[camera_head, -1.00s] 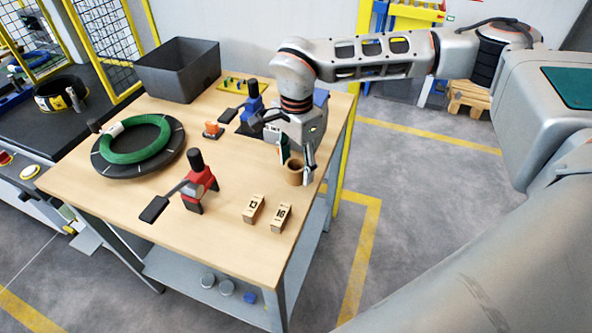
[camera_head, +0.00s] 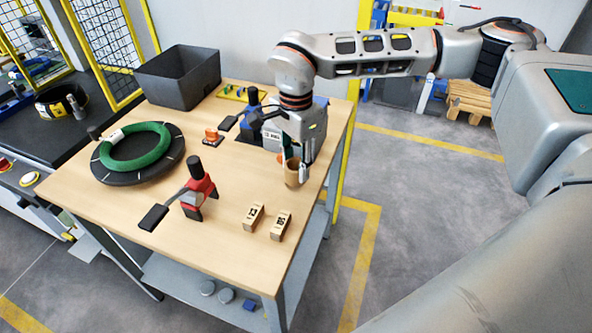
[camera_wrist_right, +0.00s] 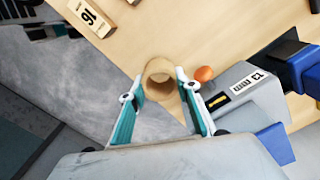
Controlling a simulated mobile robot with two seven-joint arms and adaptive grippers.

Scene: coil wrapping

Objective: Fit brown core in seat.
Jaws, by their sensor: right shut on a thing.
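The brown core (camera_head: 292,173), a short hollow tube, is in my right gripper (camera_head: 296,165) near the table's right edge. In the right wrist view the core (camera_wrist_right: 158,92) sits between the two teal-padded fingers (camera_wrist_right: 162,90), its open end showing. The core looks a little above the wooden top, but the gap is hard to judge. The seat cannot be made out for certain. My left gripper is not in view.
A red clamp (camera_head: 197,190) and small blocks marked 13 (camera_head: 253,216) and 16 (camera_head: 281,225) stand toward the front. A green coil (camera_head: 135,148) lies on a dark disc at left. A grey bin (camera_head: 178,80) is at the back.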

